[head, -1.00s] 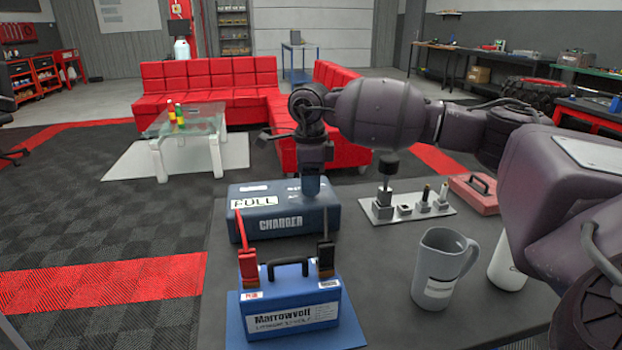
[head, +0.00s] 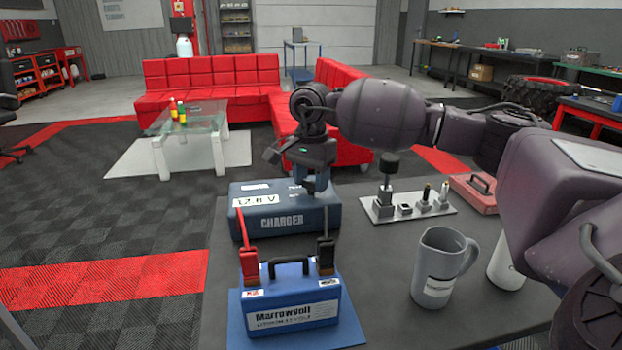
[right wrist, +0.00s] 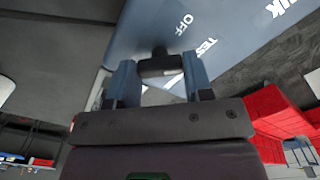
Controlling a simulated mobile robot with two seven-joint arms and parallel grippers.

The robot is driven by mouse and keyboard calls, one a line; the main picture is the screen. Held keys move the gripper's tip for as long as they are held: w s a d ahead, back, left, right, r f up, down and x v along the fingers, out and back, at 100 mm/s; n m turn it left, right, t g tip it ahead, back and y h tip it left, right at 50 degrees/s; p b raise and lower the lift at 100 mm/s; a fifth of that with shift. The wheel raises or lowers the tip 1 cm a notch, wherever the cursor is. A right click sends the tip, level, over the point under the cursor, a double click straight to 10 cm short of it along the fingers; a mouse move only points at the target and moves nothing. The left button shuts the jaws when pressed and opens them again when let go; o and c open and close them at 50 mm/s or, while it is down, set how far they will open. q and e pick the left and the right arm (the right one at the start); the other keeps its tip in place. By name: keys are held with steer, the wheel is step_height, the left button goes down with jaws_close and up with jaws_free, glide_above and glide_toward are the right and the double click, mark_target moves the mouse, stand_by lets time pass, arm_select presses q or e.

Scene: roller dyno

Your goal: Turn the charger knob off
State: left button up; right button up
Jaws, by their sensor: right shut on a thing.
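The blue charger (head: 285,222) stands on the dark table, with its display (head: 255,201) reading what looks like 12.8 V. My right gripper (head: 314,182) points down over the charger's back right part. It is shut on the black charger knob (right wrist: 160,66), which shows between the two blue fingers in the right wrist view. The printed words OFF and part of TEST lie just past the knob there; its exact pointing is hard to tell. My left gripper is not in view.
A blue battery (head: 290,304) with red and black clamps stands in front of the charger. A grey mug (head: 437,277), a light tray of small parts (head: 383,213) and a red box (head: 478,196) are to the right.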

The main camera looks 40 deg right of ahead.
mark_target(311, 182)
steer(key=n, duration=0.4)
steer(key=shift+n, duration=0.3)
steer(key=n+b, duration=0.1)
steer(key=n, duration=0.3)
steer(key=shift+n, duration=0.4)
steer(key=o, duration=0.9)
step_height(311, 182, up, 11)
steer(key=shift+f+p, duration=0.1)
steer(key=shift+p, duration=0.95)
